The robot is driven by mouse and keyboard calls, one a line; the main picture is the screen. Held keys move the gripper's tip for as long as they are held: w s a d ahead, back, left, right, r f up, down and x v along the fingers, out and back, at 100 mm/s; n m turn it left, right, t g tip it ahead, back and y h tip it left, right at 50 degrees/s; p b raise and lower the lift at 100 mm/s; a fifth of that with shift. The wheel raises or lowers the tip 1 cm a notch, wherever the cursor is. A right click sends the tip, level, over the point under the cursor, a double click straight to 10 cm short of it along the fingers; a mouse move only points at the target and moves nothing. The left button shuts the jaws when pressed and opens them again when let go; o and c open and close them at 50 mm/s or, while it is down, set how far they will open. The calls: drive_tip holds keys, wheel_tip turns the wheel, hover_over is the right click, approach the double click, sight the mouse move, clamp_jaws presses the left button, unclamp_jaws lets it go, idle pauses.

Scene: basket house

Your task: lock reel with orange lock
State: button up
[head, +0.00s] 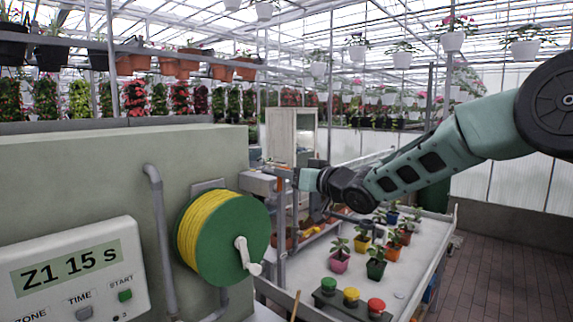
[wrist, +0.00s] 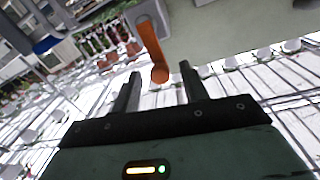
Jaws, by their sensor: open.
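The reel (head: 222,240) is a green drum wound with yellow hose and has a white crank (head: 246,256). It is mounted on the pale green wall at the left in the head view. The orange lock (wrist: 152,50) is a slim lever with a rounded end in the wrist view, where its upper end meets a pale grey part. I cannot make it out in the head view. My gripper (head: 288,177) is up and right of the reel; in the wrist view my gripper (wrist: 160,73) is open, with the lever's rounded end seen between and beyond the fingertips. Contact is not evident.
A control panel (head: 75,271) reading "Z1 15 s" and a grey pipe (head: 160,235) stand left of the reel. A white table (head: 335,284) with potted plants and coloured buttons (head: 351,296) lies at the right. The brick floor (head: 500,270) beyond it is clear.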

drive_tip(key=shift+x, duration=0.9)
clamp_jaws()
